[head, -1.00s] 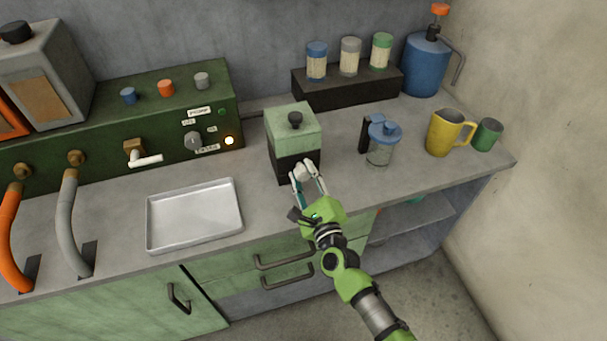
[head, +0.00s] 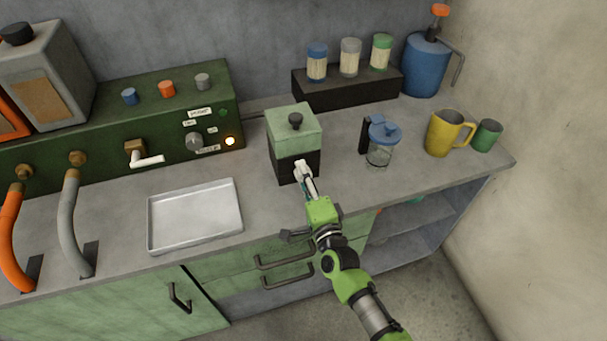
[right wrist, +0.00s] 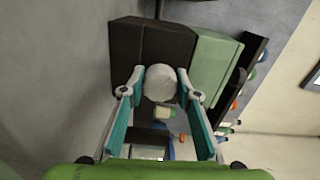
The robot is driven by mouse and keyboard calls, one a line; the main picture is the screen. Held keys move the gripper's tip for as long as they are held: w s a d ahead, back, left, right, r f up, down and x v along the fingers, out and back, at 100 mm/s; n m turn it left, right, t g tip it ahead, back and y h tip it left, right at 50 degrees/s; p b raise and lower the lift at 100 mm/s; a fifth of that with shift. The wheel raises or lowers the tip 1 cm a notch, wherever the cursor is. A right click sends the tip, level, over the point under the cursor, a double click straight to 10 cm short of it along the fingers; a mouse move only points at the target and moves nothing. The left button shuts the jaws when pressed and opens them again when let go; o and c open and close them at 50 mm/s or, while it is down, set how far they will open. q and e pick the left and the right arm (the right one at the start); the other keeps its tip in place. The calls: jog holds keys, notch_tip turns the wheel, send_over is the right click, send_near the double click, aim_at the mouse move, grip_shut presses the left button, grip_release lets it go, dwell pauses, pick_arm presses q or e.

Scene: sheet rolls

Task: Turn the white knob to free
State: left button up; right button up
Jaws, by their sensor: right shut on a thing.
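The white knob (right wrist: 160,83) is round and sits on the black lower front of a small box (head: 295,128) with a green upper part and a black top button. My right gripper (head: 303,170) is at the front of this box, with its fingertips on both sides of the knob, shut on it. In the right wrist view the gripper (right wrist: 161,90) shows one fingertip at each side of the knob. In the head view the fingers largely hide the knob. Any mark for its setting cannot be made out. My left gripper is not in view.
A metal tray (head: 160,241) lies left of the box. A dark green panel (head: 95,124) with knobs and a lit lamp stands behind it. A blue-lidded jar (head: 380,154), a yellow mug (head: 443,136) and a green cup (head: 487,136) stand to the right. Drawer handles lie below.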

jog(key=n, duration=0.4)
jog(key=shift+n+p, duration=0.3)
jog(key=shift+p, duration=0.05)
jog(key=n, duration=0.5)
jog(key=shift+f+p, duration=0.1)
jog(key=shift+p, duration=0.25)
jog(key=n, duration=1)
jog(key=o, duration=1.1)
jog(key=v, duration=1.2)
